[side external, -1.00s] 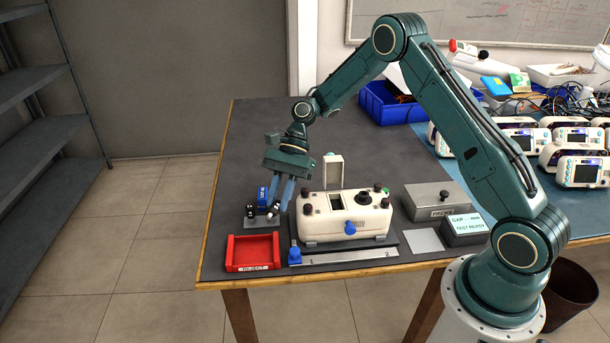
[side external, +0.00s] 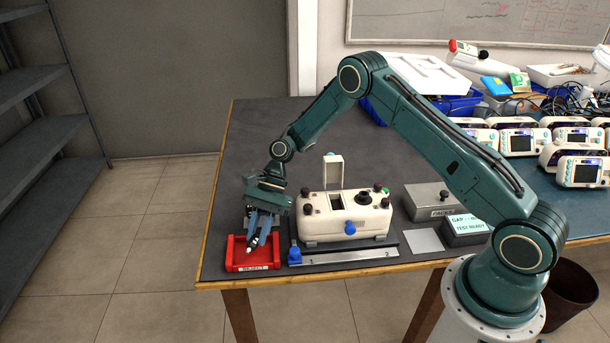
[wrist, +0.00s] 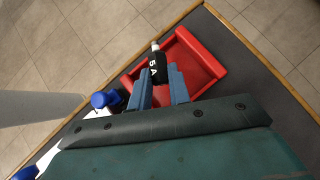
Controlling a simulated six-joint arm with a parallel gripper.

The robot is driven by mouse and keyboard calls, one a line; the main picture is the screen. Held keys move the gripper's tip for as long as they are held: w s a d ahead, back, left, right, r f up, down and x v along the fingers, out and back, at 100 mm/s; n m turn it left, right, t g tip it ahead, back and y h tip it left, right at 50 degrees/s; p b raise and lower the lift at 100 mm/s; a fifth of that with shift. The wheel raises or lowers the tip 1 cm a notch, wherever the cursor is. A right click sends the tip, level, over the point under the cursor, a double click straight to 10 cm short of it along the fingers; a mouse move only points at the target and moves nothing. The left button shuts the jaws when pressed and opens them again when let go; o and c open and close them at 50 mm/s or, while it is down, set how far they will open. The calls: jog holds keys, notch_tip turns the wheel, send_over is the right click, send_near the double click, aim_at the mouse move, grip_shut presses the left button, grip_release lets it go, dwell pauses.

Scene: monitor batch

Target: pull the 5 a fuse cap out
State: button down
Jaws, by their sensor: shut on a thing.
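The 5 A fuse cap (wrist: 156,68) is black with a white "5 A" mark and a pale tip. My gripper (side external: 256,241) is shut on it, and in the wrist view my gripper (wrist: 161,76) has one finger on each side of the cap. The cap is tilted, with its pale tip (side external: 249,249) pointing down over the red tray (side external: 252,268) labelled REJECT. I cannot tell whether the tip touches the tray floor. In the wrist view the red tray (wrist: 217,52) lies around and behind the cap. My gripper hides the spot where small black parts stood.
A cream test box (side external: 373,224) with a raised lid (side external: 333,171) stands right of my gripper. A numbered metal strip (side external: 350,257) with a blue slider (side external: 295,254) lies in front. A grey lidded box (side external: 428,205) and a display (side external: 466,225) stand further right. The table's left-rear area is clear.

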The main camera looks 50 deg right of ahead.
jog(key=shift+f, duration=1.1)
dwell(0.6)
jog(key=c, duration=1.2)
grip_release()
jog(key=shift+c, duration=0.2)
jog(key=shift+r, duration=0.1)
jog(key=v, duration=1.3)
jog(key=shift+d+r, duration=0.25)
jog(key=shift+w+r, duration=0.1)
